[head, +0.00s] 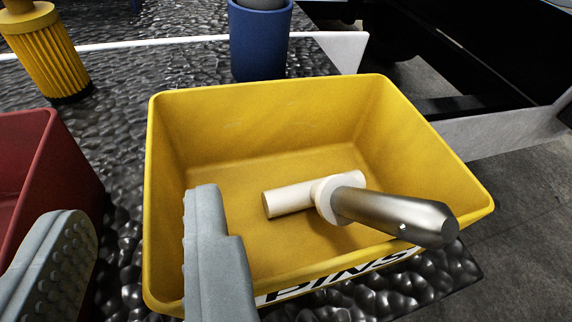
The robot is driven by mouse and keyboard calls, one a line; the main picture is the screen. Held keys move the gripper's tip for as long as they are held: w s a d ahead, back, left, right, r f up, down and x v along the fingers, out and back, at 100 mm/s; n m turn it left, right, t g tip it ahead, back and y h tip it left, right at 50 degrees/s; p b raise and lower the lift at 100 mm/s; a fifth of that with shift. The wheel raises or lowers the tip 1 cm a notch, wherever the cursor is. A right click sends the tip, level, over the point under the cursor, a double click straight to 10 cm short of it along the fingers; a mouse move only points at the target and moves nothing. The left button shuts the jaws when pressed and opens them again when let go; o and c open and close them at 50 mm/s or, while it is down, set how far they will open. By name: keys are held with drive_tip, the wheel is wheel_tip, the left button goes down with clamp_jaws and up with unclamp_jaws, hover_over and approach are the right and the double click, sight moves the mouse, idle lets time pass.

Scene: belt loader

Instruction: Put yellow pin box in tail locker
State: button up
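The yellow pin box (300,110) is an open-topped bin on a dark, bumpy surface, with a "PINS" label (340,279) on its near side. Inside it lies a pin (395,216) with a metal shaft and a cream T-shaped end; the shaft reaches over the right part of the near rim. My gripper (134,210) is open, its two grey fingers apart. In the picture the box's left wall shows between the fingers. The right finger overlaps the box's interior; I cannot tell whether it touches the wall. No tail locker can be made out.
A red bin (50,165) stands close on the left. A yellow ribbed cylinder (45,55) and a blue cup (260,42) stand behind. The bumpy surface (465,272) ends just right of the box, with grey floor (530,215) beyond. A dark frame is at upper right.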

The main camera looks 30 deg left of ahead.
sight(147, 186)
drive_tip(key=shift+x, duration=2.75)
drive_tip(key=shift+s, duration=0.1)
clamp_jaws()
